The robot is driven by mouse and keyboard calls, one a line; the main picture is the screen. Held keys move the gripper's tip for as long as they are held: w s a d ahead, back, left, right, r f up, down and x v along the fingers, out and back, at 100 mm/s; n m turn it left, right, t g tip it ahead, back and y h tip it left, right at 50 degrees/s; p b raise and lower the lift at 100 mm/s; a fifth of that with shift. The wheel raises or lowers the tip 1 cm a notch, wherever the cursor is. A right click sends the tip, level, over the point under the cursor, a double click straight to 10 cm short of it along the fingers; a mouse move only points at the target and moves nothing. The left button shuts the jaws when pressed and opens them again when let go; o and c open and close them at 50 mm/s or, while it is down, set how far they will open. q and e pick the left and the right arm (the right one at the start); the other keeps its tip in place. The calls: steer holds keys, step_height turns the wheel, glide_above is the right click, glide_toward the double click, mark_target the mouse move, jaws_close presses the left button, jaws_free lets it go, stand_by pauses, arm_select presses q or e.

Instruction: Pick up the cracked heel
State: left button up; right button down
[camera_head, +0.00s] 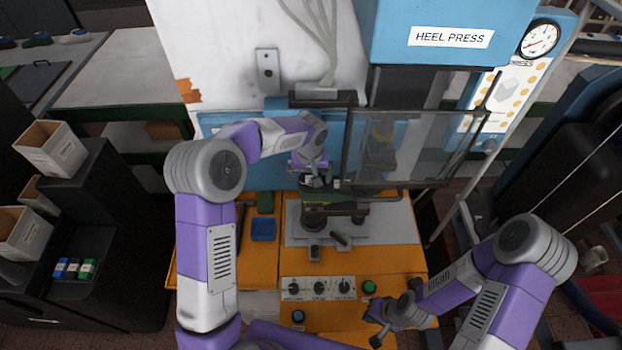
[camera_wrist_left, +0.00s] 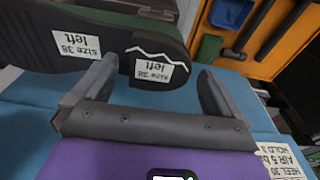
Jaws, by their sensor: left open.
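The cracked heel (camera_wrist_left: 157,62) is a dark block with a jagged white line and a "size 38 left" label. In the left wrist view it is beyond and between the fingertips of my left gripper (camera_wrist_left: 155,88), which is open. A dark piece (camera_wrist_left: 75,38) with a matching "size 38 left" label and some green above is left of the heel, beyond the left finger; whether the two are joined is unclear. In the head view my left gripper (camera_head: 316,181) is at the press, hiding the heel. My right gripper (camera_head: 375,325) appears open and empty over the control panel.
The heel press (camera_head: 450,38) stands behind, with a clear guard (camera_head: 405,148) right of my left gripper. A grey plate (camera_head: 375,230) lies on the orange bench (camera_head: 400,262). A blue tray (camera_head: 263,230) sits left of the plate. White boxes (camera_head: 50,150) stand at far left.

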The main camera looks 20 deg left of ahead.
arm_select(q)
steer(key=shift+f, duration=0.2)
steer(key=c, duration=1.1)
steer(key=shift+r, duration=0.15)
